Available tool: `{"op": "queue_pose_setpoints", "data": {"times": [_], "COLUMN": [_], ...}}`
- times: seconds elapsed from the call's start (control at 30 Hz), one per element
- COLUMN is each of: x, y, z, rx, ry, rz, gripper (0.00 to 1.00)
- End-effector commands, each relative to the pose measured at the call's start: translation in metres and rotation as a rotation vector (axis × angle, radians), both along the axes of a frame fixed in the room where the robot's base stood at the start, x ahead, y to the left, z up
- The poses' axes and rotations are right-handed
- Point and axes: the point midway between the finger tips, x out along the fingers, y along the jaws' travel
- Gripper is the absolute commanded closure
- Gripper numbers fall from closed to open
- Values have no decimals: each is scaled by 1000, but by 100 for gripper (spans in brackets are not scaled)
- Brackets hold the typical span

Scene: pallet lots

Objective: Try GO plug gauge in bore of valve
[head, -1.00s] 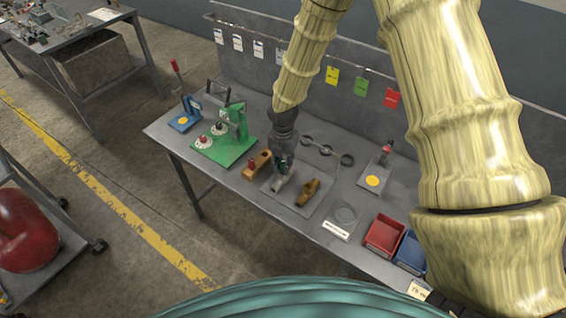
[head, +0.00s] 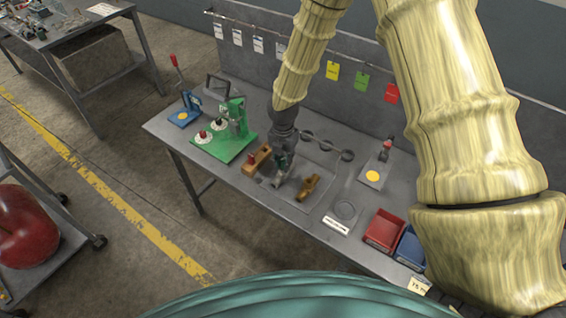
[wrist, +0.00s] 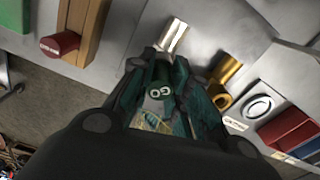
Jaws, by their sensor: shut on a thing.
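My gripper (wrist: 160,92) is shut on a dark green gauge handle marked GO (wrist: 158,91), seen end-on between the fingers. Ahead of it in the wrist view lies a silver valve part (wrist: 174,36), in line with the gauge. A brass valve (wrist: 224,76) lies to its right, apart from the gripper. In the head view my gripper (head: 282,162) is low over the silver valve (head: 279,180), with the brass valve (head: 309,187) beside it on a grey plate. The gauge's front end is hidden, so I cannot tell whether it is in a bore.
A wooden block (head: 256,161) with a red-ended gauge (wrist: 60,44) stands close on the left, beside a green fixture (head: 225,152). A ring plate (head: 345,210), a red bin (head: 384,230) and a blue bin (head: 411,248) are to the right. Coloured tags hang behind.

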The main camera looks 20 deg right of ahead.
Motion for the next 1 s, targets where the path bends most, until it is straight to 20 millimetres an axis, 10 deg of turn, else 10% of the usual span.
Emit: {"op": "queue_pose_setpoints", "data": {"times": [1.0], "x": [0], "y": [0], "z": [37], "rx": [0], "ry": [0], "rz": [1], "gripper": [100]}}
